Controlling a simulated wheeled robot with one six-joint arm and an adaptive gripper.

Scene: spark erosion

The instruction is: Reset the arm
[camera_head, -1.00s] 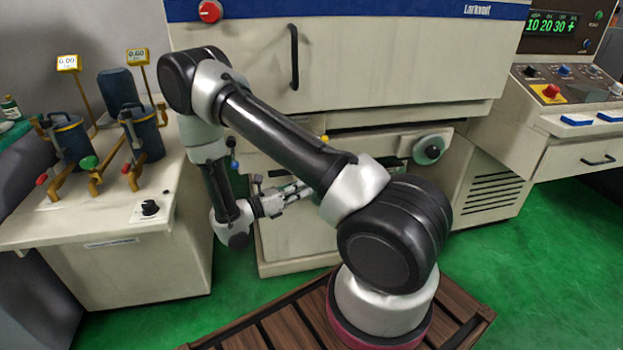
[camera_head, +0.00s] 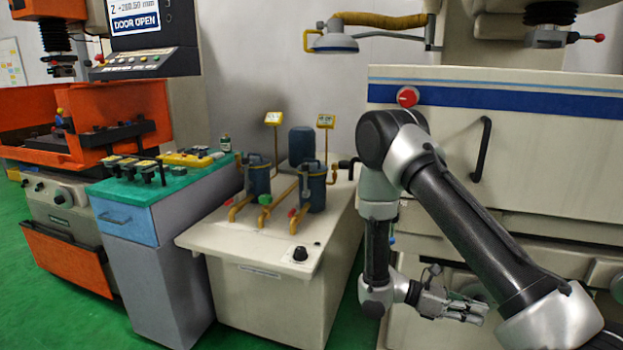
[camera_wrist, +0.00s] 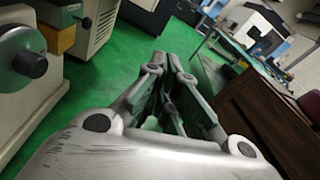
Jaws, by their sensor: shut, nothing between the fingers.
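My arm is folded in front of the large cream machine (camera_head: 560,150) at the right of the head view. My gripper (camera_head: 480,311) hangs low at the front of that machine and points right. In the wrist view my gripper (camera_wrist: 165,62) is shut, its fingers together with nothing between them. It is apart from any object, with green floor and furniture beyond it.
A cream cabinet (camera_head: 265,305) with blue filter canisters (camera_head: 257,176) stands left of my arm. Farther left are a grey-blue cart (camera_head: 165,270) with a green top and an orange machine (camera_head: 70,258). A dark brown cabinet (camera_wrist: 262,115) shows in the wrist view. Green floor (camera_wrist: 110,90) is open.

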